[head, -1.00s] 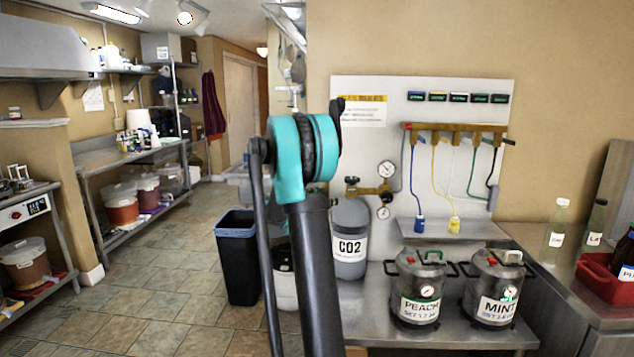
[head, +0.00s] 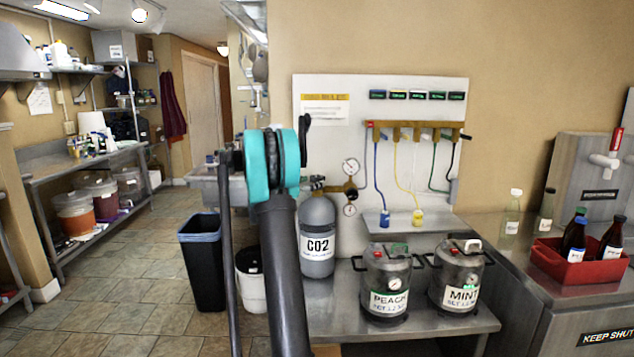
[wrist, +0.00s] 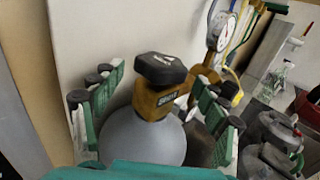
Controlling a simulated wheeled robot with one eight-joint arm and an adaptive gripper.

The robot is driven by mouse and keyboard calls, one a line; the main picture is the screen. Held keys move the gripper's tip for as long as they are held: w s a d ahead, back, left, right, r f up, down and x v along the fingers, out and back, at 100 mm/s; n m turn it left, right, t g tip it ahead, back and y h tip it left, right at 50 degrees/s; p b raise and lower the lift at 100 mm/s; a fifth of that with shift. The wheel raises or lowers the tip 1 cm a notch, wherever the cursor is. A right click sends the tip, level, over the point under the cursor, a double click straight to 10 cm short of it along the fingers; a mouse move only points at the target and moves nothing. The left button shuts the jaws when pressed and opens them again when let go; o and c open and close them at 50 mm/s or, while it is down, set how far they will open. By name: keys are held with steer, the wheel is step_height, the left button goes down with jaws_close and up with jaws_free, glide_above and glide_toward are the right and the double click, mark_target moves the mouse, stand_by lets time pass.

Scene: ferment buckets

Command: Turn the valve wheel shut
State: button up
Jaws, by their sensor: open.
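The valve wheel (wrist: 160,68) is a black faceted knob on top of a brass valve body (wrist: 158,100) in the wrist view. In the head view my arm hides part of the valve area, and I cannot make out the wheel there. My gripper (wrist: 158,80) is open, with one green-and-black finger on each side of the wheel in the picture. Neither finger appears to touch it. I cannot tell the exact depth between them.
A brass regulator with gauges (head: 350,185) is right of the valve, close to the right finger. A white wall panel (head: 400,150) is behind. The PEACH keg (head: 386,285) and MINT keg (head: 456,278) stand on the bench. A blue-lined bin (head: 203,265) stands left of my arm.

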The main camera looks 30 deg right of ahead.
mark_target(317, 180)
steer(key=shift+x, duration=1.8)
steer(key=shift+c, duration=0.6)
steer(key=c, duration=1)
steer(key=shift+c, duration=0.2)
steer(key=shift+w+m+g, duration=0.1)
steer(key=shift+m+g, duration=0.3)
steer(key=shift+g, duration=0.2)
steer(key=m+g, duration=0.2)
steer(key=g, duration=0.1)
steer(key=m+g, duration=0.1)
steer(key=g, duration=0.2)
steer(key=shift+m, duration=0.4)
steer(key=m+g+y, duration=0.1)
steer(key=m+g, duration=0.1)
steer(key=g, duration=0.1)
steer(key=m+g+y, duration=0.2)
steer(key=m+g, duration=0.1)
steer(key=g, duration=0.1)
steer(key=shift+g, duration=0.3)
steer(key=shift+m+g+y, duration=0.4)
steer(key=shift+m, duration=0.1)
steer(key=o, duration=1.2)
steer(key=shift+c, duration=0.2)
